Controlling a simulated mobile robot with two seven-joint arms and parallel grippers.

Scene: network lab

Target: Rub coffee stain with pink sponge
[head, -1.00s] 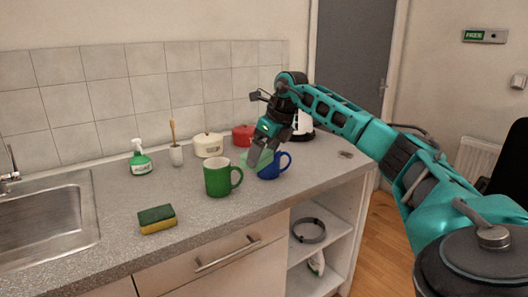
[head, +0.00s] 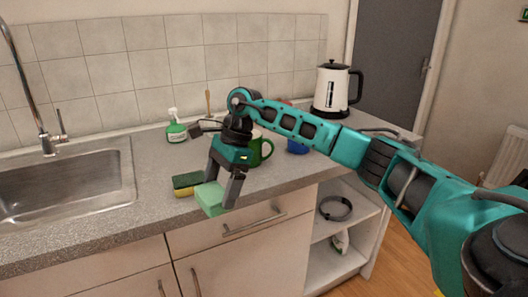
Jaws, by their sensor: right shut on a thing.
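My right gripper (head: 221,190) points down near the counter's front edge and is shut on a light green sponge (head: 211,200). This sponge is just right of a yellow sponge with a dark green top (head: 187,184) lying on the counter (head: 155,200); whether the two touch I cannot tell. I see no pink sponge. I cannot make out a coffee stain on the visible counter; my right arm hides part of it. My left gripper is not in view.
A green mug (head: 267,148) and a blue mug (head: 297,147) stand behind my right arm. A spray bottle (head: 175,130) and a kettle (head: 332,88) stand at the back. The sink (head: 75,178) with its tap (head: 50,140) is at left. Open shelves (head: 338,238) are below right.

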